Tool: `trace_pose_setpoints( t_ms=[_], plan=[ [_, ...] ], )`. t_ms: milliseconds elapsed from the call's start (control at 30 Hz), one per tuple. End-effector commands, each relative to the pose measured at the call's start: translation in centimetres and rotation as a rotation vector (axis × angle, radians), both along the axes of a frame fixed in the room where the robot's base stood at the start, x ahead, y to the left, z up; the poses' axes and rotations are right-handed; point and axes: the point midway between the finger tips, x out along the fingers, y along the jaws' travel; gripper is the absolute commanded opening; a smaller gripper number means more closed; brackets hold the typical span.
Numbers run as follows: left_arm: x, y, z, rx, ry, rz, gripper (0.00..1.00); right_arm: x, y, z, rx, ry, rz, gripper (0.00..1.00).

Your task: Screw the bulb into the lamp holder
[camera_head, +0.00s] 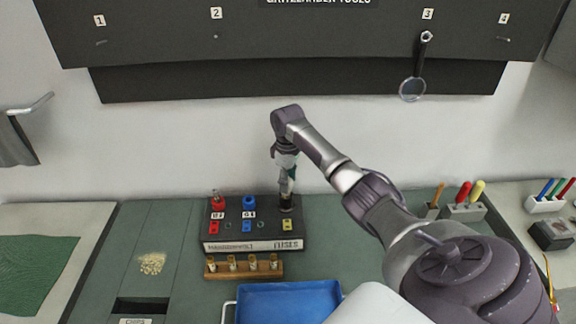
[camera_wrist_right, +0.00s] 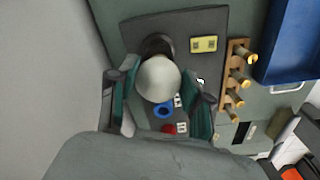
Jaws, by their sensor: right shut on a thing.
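The bulb (camera_wrist_right: 158,79) is a pale round globe between the fingers of my right gripper (camera_wrist_right: 161,105) in the wrist view. My right gripper (camera_head: 287,196) is shut on it and points down over the black fuse box (camera_head: 252,246) in the head view. The dark round lamp holder (camera_wrist_right: 157,44) shows right behind the bulb, which appears in line with it. Whether the bulb's base is seated in the holder is hidden by the globe. In the head view the gripper hides the bulb and holder. My left gripper is in neither view.
The box carries a red terminal (camera_head: 218,203), a blue one (camera_head: 249,203) and a yellow block (camera_head: 286,226). A wooden fuse rack (camera_head: 244,268) and a blue tray (camera_head: 288,303) stand in front. A screwdriver stand (camera_head: 463,212) is at the right. The bench left of the box is mostly clear.

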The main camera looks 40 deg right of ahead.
Motion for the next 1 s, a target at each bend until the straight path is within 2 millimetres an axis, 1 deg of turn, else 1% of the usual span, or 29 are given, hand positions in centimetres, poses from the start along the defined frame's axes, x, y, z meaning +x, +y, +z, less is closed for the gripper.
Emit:
trace_pose_setpoints(
  t_ms=[67, 167, 400, 533, 700, 867, 1000],
  plan=[
    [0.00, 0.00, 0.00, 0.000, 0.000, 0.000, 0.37, 0.00, 0.08, -0.02, 0.000, -0.001, -0.082, 0.19],
    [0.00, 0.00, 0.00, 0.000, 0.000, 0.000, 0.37, -0.02, 0.11, -0.03, 0.000, -0.001, -0.145, 0.19],
    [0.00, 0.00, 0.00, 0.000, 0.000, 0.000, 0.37, -0.07, 0.30, -0.07, 0.001, 0.000, -0.436, 0.19],
    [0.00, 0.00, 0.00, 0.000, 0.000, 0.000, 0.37, -0.04, 0.41, -0.09, 0.002, 0.000, -0.534, 0.19],
    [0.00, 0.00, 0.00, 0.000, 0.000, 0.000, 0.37, -0.02, 0.53, -0.08, 0.002, 0.000, -0.760, 0.19],
    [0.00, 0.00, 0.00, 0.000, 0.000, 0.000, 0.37, 0.01, 0.62, -0.09, 0.001, 0.001, -0.887, 0.19],
    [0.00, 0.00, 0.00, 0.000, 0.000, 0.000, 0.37, 0.10, 0.76, -0.11, 0.003, 0.000, -1.080, 0.19]
  ],
)
